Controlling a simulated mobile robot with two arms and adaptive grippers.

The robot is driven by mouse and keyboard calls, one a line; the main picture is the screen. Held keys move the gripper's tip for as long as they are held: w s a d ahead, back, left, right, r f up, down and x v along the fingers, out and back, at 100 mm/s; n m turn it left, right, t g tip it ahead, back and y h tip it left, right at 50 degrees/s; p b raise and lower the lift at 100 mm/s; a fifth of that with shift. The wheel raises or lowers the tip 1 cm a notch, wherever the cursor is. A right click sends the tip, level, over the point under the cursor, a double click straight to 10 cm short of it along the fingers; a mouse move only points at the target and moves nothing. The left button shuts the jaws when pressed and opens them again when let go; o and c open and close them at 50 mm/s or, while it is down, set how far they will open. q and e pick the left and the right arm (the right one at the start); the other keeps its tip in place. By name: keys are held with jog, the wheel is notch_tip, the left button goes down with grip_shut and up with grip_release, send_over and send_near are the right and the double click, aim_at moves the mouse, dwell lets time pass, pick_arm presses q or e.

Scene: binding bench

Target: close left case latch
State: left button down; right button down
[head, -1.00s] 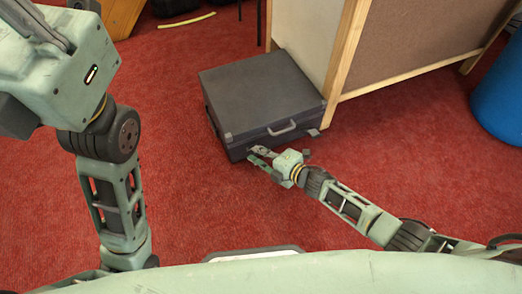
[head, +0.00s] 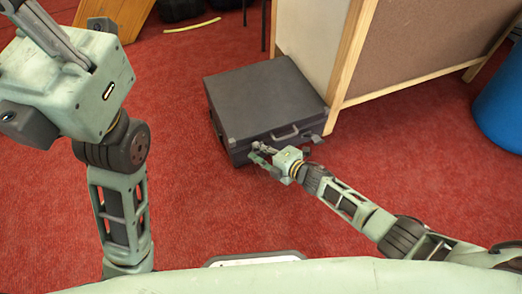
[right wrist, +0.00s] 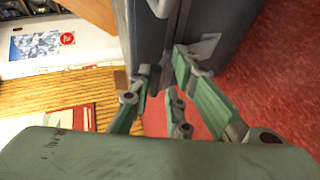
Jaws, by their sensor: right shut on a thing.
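The dark grey case (head: 265,95) lies flat on the red carpet, its lid down. Its handle (head: 285,132) is on the front face and also shows in the right wrist view (right wrist: 161,8). The right latch (head: 314,138) sticks out from the front. My right gripper (head: 258,153) is at the left end of the front face, shut on the left case latch, which it largely hides in the head view. In the right wrist view a pale latch plate (right wrist: 203,46) shows at the right fingertip. My left gripper (head: 50,35) is raised at the top left, its fingertips cut off.
A wooden-framed panel unit (head: 410,50) stands close behind and right of the case. A blue bin (head: 500,105) is at the right edge. The carpet left of and in front of the case is clear.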

jog(key=shift+w+a+r, duration=0.25)
jog(key=shift+w+r, duration=0.05)
jog(key=shift+r, duration=0.15)
jog(key=c, duration=1.9)
grip_release()
jog(key=shift+a, duration=0.1)
jog(key=shift+f, duration=0.2)
jog(key=shift+s, duration=0.1)
jog(key=shift+s+d+f, duration=0.1)
jog(key=shift+s+d, duration=0.1)
jog(key=shift+d, duration=0.15)
jog(key=v, duration=1.1)
jog(key=shift+r, duration=0.25)
jog(key=shift+s, duration=0.15)
jog(key=shift+c, duration=0.6)
